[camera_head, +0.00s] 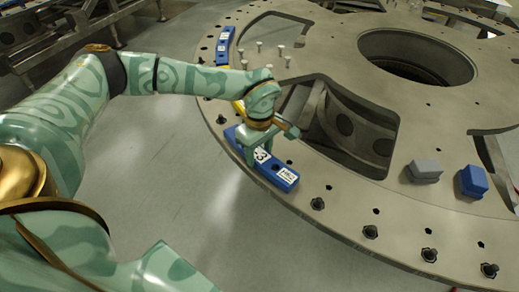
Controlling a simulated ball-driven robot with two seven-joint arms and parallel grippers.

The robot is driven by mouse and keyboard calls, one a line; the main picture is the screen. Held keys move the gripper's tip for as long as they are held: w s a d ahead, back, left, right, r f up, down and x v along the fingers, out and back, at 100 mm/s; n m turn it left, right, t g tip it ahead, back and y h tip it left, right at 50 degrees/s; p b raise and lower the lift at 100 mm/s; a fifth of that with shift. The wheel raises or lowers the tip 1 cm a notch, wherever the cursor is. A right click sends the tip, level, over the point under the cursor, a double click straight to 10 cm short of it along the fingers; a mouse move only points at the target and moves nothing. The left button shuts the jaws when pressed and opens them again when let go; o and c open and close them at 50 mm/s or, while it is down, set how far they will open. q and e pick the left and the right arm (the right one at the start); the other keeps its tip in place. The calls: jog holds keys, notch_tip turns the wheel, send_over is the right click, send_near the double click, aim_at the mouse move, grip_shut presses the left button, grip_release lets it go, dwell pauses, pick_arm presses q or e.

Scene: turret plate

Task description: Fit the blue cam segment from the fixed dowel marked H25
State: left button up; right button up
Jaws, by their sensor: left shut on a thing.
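A long blue cam segment (283,176) with white labels lies along the near left rim of the big grey turret plate (335,215). My left gripper (262,146) comes down over its far half and is shut on it. The gripper hides part of the segment's top, and I cannot tell whether the segment rests fully on the plate. Small black dowels or bolts (370,232) stand along the near rim to the right. No H25 mark can be read. My right gripper is not in view.
A second blue segment (224,45) lies on the far left rim. Several pale pins (259,47) stand near it. A grey block (424,171) and a blue block (472,181) sit at right. The plate has large cut-outs (345,125) and a round central hole (415,57).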

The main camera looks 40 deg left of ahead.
pick_arm(q)
jog(key=o, duration=1.3)
jog(key=shift+r, duration=0.1)
notch_tip(320, 180, up, 16)
jog(key=p, duration=0.4)
